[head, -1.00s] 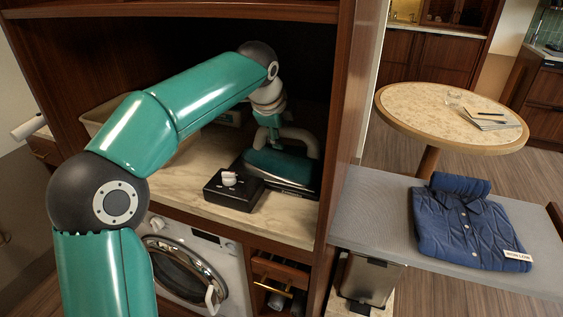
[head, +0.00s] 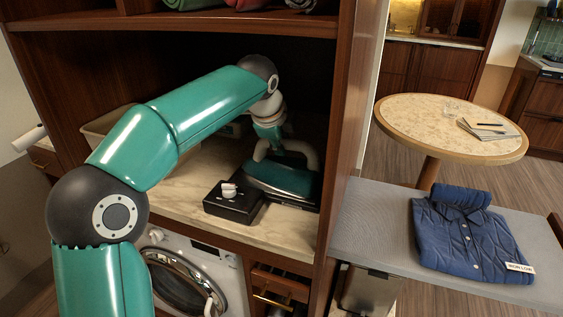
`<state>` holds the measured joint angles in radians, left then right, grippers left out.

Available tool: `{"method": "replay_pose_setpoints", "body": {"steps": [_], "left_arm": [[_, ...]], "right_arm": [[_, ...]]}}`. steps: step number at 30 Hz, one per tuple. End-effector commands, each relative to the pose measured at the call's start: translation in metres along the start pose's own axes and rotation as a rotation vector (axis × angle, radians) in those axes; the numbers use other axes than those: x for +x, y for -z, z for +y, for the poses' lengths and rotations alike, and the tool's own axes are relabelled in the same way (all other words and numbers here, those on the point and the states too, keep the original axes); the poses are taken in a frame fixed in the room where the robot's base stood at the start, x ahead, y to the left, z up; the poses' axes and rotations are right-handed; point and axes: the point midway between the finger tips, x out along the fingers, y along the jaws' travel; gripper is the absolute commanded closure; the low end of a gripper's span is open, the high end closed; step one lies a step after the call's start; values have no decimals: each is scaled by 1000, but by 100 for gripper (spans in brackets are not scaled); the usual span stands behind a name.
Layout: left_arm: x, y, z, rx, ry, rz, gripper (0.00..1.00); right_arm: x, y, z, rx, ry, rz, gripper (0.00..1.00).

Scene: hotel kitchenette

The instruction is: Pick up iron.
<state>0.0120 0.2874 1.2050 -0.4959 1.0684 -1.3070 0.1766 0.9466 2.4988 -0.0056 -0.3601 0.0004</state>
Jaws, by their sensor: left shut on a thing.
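The iron (head: 280,178) has a teal body and a pale handle, and sits inside the wooden cabinet niche at its right side, over a dark base. My left arm reaches into the niche from the left, and my left gripper (head: 272,143) is at the iron's handle, shut on it. The fingertips are partly hidden by the wrist and the shade. I cannot tell whether the iron is clear of its base. My right gripper is not in view.
A black box with a white knob (head: 233,201) stands just left of the iron on the stone counter (head: 180,190). The cabinet's side wall (head: 343,130) is close on the right. Beyond it, a grey ironing board (head: 370,215) bears a folded blue shirt (head: 470,235). A round table (head: 400,112) stands behind.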

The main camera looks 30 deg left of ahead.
Motion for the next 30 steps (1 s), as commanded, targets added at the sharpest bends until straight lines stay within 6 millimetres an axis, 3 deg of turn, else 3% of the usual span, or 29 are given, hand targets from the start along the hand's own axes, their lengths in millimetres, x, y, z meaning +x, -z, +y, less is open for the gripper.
{"method": "replay_pose_setpoints", "body": {"steps": [11, 30], "left_arm": [[-19, 0, 2, -1, 8, 1, 100], [-108, 0, 50, -1, 9, 2, 100]], "right_arm": [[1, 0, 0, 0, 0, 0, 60], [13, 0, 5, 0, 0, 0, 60]]}}
